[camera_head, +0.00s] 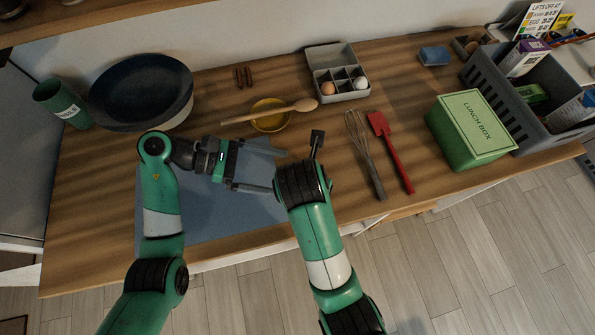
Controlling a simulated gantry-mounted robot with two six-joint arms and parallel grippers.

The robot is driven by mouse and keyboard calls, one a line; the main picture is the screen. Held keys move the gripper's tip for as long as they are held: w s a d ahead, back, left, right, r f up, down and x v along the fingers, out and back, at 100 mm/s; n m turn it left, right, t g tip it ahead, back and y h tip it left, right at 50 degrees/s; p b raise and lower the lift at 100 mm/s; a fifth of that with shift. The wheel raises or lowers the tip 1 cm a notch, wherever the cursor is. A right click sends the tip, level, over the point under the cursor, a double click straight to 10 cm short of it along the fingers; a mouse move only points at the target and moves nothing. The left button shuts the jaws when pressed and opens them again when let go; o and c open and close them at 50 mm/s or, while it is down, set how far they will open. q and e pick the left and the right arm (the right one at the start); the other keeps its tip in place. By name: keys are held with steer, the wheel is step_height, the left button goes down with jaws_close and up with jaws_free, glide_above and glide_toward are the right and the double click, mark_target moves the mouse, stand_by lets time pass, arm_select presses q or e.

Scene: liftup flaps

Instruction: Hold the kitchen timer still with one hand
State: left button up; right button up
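I cannot make out a kitchen timer in the head view; it may be hidden behind my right wrist. My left gripper (275,171) reaches in from the left over the blue-grey mat (215,210). Its two fingers are spread apart and point right, toward my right wrist. I see nothing clearly between them. My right gripper (316,143) is mostly hidden by its own wrist, with only a dark part showing beyond it. I cannot tell whether it is open or shut.
A yellow bowl (271,122) with a wooden spoon (290,107) across it lies just behind my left gripper. A whisk (364,150) and red spatula (391,150) lie right of my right wrist.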

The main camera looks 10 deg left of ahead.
arm_select(q)
steer(key=v, duration=0.4)
arm_select(e)
steer(key=o, duration=1.3)
step_height(320, 180, up, 15)
steer(key=p, duration=1.5)
arm_select(q)
step_height(320, 180, up, 20)
steer(key=p, duration=0.4)
steer(key=shift+f, duration=0.2)
arm_select(e)
steer(key=s, duration=0.1)
steer(key=s+f, duration=0.2)
steer(key=s, duration=0.1)
